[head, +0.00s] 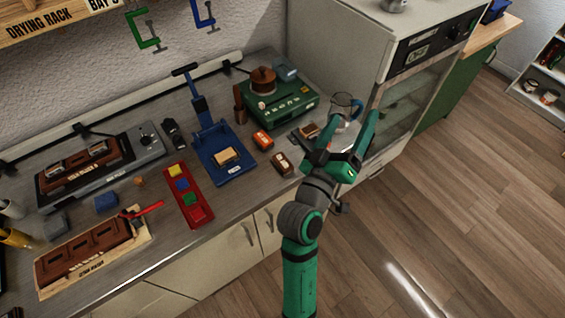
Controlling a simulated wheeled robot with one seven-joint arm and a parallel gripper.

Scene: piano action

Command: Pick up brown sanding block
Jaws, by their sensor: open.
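A small dark brown block (283,162) with a pale marking lies on the counter near its front edge, left of my gripper. Another brown block (309,130) sits on a flat grey piece, close to my gripper's left finger. I cannot tell for sure which of them is the sanding block. My green gripper (340,131) is open, with its fingers spread over the right end of the counter. No held object shows between the fingers. A clear glass jug (345,106) stands just beyond them, partly hidden by the gripper.
A red-orange block (263,140) lies left of the brown blocks. A green scale-like device (283,105) stands behind. A blue press (218,150) and a red tray (187,196) with coloured blocks stand further left. A tall glass-doored cabinet (400,90) bounds the counter's right end.

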